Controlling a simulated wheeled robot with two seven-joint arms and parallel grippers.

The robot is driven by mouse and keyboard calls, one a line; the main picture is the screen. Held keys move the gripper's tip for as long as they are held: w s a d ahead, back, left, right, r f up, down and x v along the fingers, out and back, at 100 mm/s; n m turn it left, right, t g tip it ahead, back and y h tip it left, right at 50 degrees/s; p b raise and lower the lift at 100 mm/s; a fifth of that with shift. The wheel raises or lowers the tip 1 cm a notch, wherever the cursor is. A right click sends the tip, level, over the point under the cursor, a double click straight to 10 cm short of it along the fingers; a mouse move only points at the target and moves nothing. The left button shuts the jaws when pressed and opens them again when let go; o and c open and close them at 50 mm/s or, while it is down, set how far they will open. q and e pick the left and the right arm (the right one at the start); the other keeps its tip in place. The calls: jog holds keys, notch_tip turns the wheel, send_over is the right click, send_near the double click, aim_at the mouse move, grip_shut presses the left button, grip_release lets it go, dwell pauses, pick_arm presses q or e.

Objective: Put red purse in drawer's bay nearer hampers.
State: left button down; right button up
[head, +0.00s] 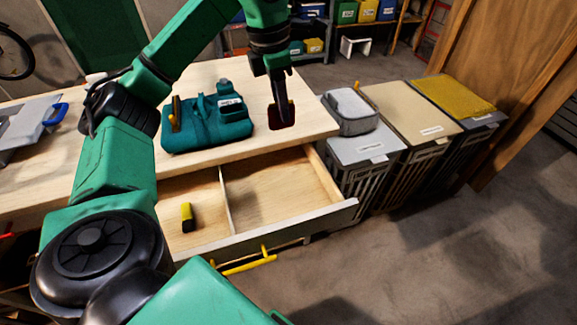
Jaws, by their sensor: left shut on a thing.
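The small dark red purse (291,119) is at the right part of the wooden worktop. My left gripper (281,112) points down over it and is shut on it, hiding part of it. I cannot tell whether the purse touches the top or hangs just above it. The drawer (290,227) below stands open, with a thin divider (226,200) making two bays. The right bay (270,188), nearer the hampers, is empty. The left bay holds a small yellow and black item (187,217). The hampers (411,125) stand to the right. My right gripper is out of view.
A teal tool pouch (205,130) lies on the worktop left of the purse. A grey bag (350,111) sits on the nearest hamper's lid. A grey item with a blue handle (25,125) is at far left. Floor in front of the hampers is clear.

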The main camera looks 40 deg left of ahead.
pick_arm(q)
jog(key=f+b, duration=0.2)
jog(key=f, duration=0.7)
jog(key=f+b, duration=0.3)
jog(key=f, duration=0.7)
jog(key=shift+w+a+b, duration=0.15)
jog(key=shift+a+b, duration=0.05)
jog(key=shift+b, duration=0.15)
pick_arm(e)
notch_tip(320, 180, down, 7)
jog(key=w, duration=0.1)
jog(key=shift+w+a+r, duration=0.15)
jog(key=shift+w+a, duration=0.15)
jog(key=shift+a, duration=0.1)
pick_arm(q)
jog(key=shift+f, duration=0.15)
jog(key=c, duration=0.7)
grip_release()
jog(key=shift+o, duration=0.2)
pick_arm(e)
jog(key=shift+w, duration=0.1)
